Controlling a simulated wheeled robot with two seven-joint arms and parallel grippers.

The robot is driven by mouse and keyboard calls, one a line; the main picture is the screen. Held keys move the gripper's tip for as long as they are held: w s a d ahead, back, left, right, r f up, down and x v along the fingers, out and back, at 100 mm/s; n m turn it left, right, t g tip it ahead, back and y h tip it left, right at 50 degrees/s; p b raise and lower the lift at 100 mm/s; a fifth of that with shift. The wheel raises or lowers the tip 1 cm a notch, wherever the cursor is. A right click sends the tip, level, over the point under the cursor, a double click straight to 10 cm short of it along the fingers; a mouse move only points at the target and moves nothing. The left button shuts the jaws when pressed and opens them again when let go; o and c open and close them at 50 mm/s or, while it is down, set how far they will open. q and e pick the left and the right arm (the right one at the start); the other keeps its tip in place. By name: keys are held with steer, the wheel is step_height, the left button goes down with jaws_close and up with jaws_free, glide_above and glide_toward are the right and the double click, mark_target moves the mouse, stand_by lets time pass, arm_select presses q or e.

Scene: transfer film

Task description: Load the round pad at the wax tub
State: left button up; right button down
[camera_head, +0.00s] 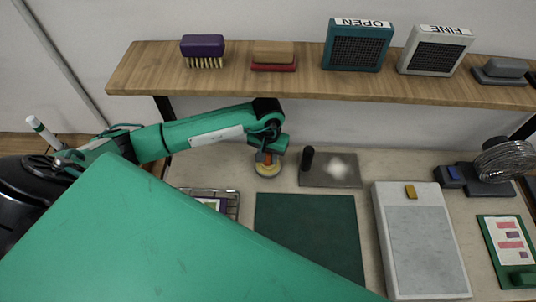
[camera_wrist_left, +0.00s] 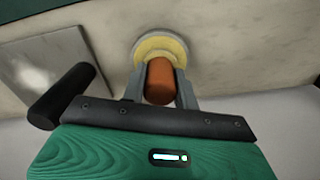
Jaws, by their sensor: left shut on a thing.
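My left gripper (camera_head: 268,155) is shut on the orange-brown handle of the round pad (camera_wrist_left: 160,82) and points down at the bench. Below the handle is a shallow round tub, the wax tub (camera_head: 268,171), with a pale rim and yellow inside. In the left wrist view the wax tub (camera_wrist_left: 181,46) surrounds the lower end of the handle, between the fingertips of my left gripper (camera_wrist_left: 160,90). The pad's underside is hidden, so I cannot tell whether it touches the wax. My right gripper is not in view.
A metal plate (camera_head: 345,175) with a whitish patch and black upright handle (camera_head: 307,160) stands just right of the tub. A wire rack (camera_head: 234,205), green mat (camera_head: 300,225) and pale slab (camera_head: 425,240) lie nearer. A wooden shelf (camera_head: 230,80) with brushes and blocks overhangs behind.

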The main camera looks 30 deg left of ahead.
arm_select(q)
steer(key=shift+r+p, duration=0.4)
steer(key=shift+r, duration=0.7)
steer(key=shift+r+p, duration=0.6)
steer(key=shift+r, duration=1.8)
steer(key=shift+s+f, duration=0.1)
